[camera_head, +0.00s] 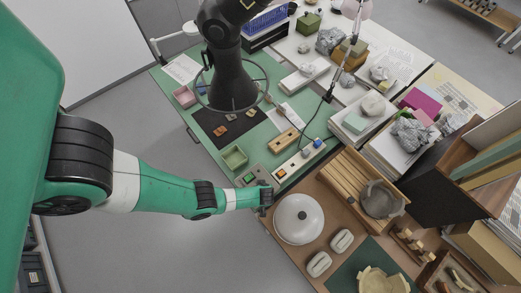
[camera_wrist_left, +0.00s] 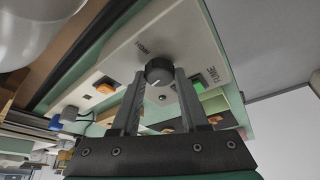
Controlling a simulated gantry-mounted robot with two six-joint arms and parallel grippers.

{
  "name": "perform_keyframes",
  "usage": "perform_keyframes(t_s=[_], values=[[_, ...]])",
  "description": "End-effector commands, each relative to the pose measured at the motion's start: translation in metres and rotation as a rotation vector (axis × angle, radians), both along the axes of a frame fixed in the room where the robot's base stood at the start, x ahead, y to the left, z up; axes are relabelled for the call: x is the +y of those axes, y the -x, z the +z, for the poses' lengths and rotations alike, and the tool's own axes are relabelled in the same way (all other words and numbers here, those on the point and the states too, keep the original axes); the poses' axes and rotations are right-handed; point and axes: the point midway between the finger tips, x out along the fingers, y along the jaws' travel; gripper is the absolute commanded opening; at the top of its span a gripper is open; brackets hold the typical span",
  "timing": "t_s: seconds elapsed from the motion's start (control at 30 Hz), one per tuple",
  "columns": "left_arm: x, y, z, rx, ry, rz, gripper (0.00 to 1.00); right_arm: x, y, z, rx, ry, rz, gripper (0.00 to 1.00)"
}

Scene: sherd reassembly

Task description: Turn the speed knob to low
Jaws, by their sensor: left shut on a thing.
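The speed knob (camera_wrist_left: 159,71) is a round black knob with a white pointer line, on a pale panel (camera_wrist_left: 195,48) in the left wrist view. The pointer runs toward the bottom of that view, slightly left. In the head view, my left gripper (camera_head: 266,199) is at the panel's front edge and hides the knob. My right gripper is in neither view.
A green switch (camera_wrist_left: 197,87) sits close beside the knob, and an orange switch (camera_wrist_left: 103,88) is farther left. A black fume arm (camera_head: 228,70) hangs over the green bench mat. Bare floor lies left of the bench.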

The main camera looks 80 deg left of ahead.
Motion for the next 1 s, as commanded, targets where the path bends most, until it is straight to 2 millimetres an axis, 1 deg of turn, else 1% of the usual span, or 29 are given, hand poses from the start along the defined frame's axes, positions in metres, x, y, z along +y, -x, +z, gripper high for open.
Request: perform_keyframes(t_s=[0.07,0.27,0.6,0.8,1.0], values=[[0.000,-0.001,0.001,0.002,0.001,0.072,0.00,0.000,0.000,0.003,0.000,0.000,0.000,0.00],[0.000,-0.003,0.000,0.000,0.000,0.263,0.00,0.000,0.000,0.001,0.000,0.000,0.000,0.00],[0.000,-0.005,-0.002,-0.002,0.001,0.567,0.00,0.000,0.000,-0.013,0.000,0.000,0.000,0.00],[0.001,-0.005,-0.002,-0.003,0.001,0.697,0.00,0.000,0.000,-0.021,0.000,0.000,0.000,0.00],[0.001,-0.006,-0.001,-0.004,0.001,0.773,0.00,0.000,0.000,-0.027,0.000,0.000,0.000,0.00]])
